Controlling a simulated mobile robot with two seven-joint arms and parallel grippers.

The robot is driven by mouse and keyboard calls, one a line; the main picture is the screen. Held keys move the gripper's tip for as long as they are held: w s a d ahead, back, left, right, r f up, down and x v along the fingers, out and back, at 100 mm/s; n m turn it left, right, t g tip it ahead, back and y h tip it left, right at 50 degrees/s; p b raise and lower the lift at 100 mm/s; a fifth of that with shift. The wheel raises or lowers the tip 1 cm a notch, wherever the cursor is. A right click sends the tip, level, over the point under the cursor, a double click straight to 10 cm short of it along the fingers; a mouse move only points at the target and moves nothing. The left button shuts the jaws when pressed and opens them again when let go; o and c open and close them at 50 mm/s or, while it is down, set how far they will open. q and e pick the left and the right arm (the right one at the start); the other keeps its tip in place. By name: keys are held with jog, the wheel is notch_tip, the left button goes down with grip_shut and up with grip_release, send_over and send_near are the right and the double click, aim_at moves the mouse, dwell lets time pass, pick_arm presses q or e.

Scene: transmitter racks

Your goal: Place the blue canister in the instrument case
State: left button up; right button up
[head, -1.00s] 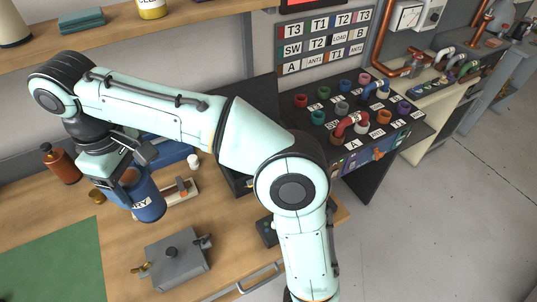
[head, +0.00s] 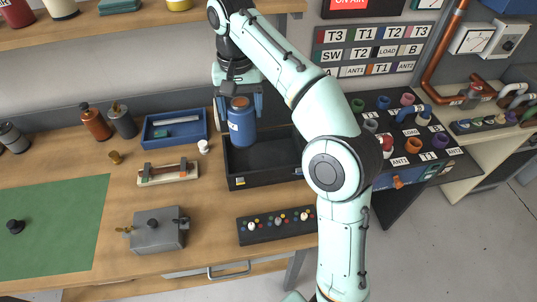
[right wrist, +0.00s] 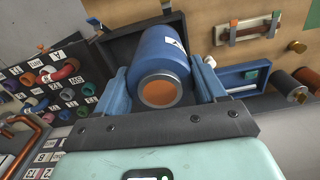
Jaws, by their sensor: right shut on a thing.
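The blue canister (head: 241,128) has an orange-brown end cap and stands about upright in the head view. My right gripper (head: 238,102) is shut on it, with one finger on each side. In the right wrist view the canister (right wrist: 158,52) sits between the two blue fingers of the right gripper (right wrist: 160,82). The instrument case (head: 265,180) is an open black box on the bench. The canister overlaps its back left part in the head view. I cannot tell how far its base is above the case floor. The visible case floor is empty. My left gripper is not in view.
A blue tray (head: 154,141), a small white item (head: 203,146) and a fuse-like block (head: 168,173) lie left of the case. A knobbed black panel (head: 277,225) and a grey box (head: 157,232) are nearer. A shelf (head: 100,30) runs above.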

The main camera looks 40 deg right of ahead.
jog(key=w+d+m, duration=0.3)
jog(key=d+m, duration=0.2)
pick_arm(q)
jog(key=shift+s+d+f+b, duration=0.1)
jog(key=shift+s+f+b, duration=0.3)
jog(key=shift+b, duration=0.25)
pick_arm(e)
notch_tip(320, 180, down, 19)
jog(key=shift+s+a, duration=0.15)
jog(key=shift+s, duration=0.25)
jog(key=shift+w, duration=0.15)
jog(key=o, duration=0.8)
jog(key=shift+f, duration=0.2)
jog(key=o, duration=0.5)
jog(key=shift+c, duration=0.2)
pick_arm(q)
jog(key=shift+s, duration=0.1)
